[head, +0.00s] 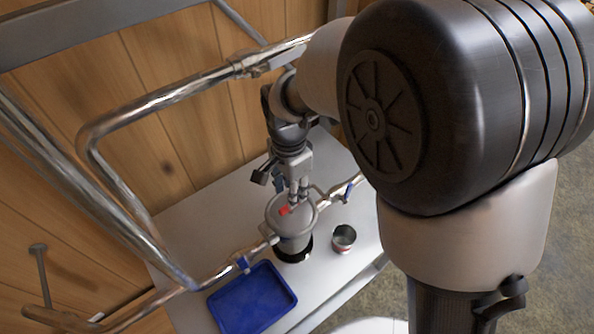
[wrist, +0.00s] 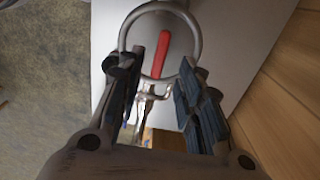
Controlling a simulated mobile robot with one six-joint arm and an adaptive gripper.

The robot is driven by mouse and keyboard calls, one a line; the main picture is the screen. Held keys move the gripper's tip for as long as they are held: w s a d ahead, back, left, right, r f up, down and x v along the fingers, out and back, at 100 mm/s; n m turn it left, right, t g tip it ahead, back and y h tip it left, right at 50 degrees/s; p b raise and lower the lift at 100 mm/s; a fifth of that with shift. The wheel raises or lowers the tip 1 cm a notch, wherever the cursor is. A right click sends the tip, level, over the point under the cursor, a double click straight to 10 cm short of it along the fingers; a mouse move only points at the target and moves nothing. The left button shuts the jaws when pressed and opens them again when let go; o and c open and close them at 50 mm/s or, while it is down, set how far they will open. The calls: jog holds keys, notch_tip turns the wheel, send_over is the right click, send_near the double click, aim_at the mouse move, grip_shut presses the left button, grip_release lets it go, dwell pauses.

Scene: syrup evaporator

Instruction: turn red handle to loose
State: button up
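The red handle (head: 284,211) lies on top of the grey metal canister (head: 292,238) in the head view. In the wrist view the red handle (wrist: 162,52) runs up and down the picture, inside a round metal rim (wrist: 198,38). My gripper (head: 299,190) points down just above the canister top, close to the handle. In the wrist view my gripper (wrist: 160,72) is open, with one finger on each side of the handle's lower end. I see a gap on both sides and no clear contact. The height between fingertips and handle cannot be told.
Metal pipes with blue valve handles (head: 243,263) join the canister on both sides. A small metal cup (head: 343,238) stands to its right. A blue tray (head: 252,299) lies at the front left of the pale table (head: 195,222). A wooden wall (head: 150,130) stands behind.

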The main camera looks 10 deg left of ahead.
jog(key=shift+f, duration=2.8)
jog(key=shift+c, duration=0.4)
grip_shut()
